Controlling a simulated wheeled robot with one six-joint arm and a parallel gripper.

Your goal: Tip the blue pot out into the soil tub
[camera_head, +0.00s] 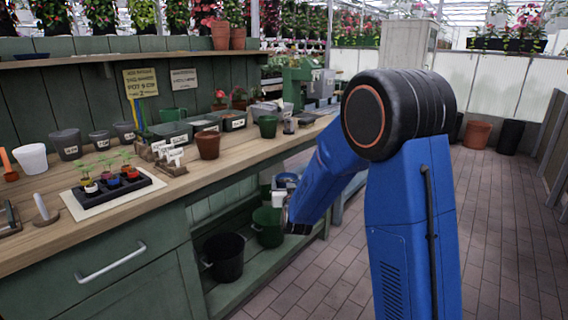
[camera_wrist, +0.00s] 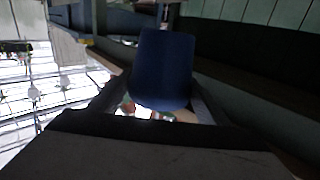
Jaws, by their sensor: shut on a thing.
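A dark blue pot (camera_wrist: 163,65) is held between the two fingers of my gripper (camera_wrist: 160,88) in the wrist view. Its inside and contents do not show there. In the head view my gripper (camera_head: 284,208) is low, beside the front edge of the bench and mostly hidden by my own arm. I cannot tell for certain which container is the soil tub. Dark labelled tubs (camera_head: 171,134) stand at the back of the bench, and a black bucket (camera_head: 223,262) stands on the lower shelf.
The wooden bench (camera_head: 240,158) holds a seedling tray (camera_head: 130,188), a brown pot (camera_head: 208,145), a white pot (camera_head: 32,158) and label stakes. A green bucket (camera_head: 268,236) stands on the lower shelf. The brick floor (camera_head: 500,230) at the right is clear.

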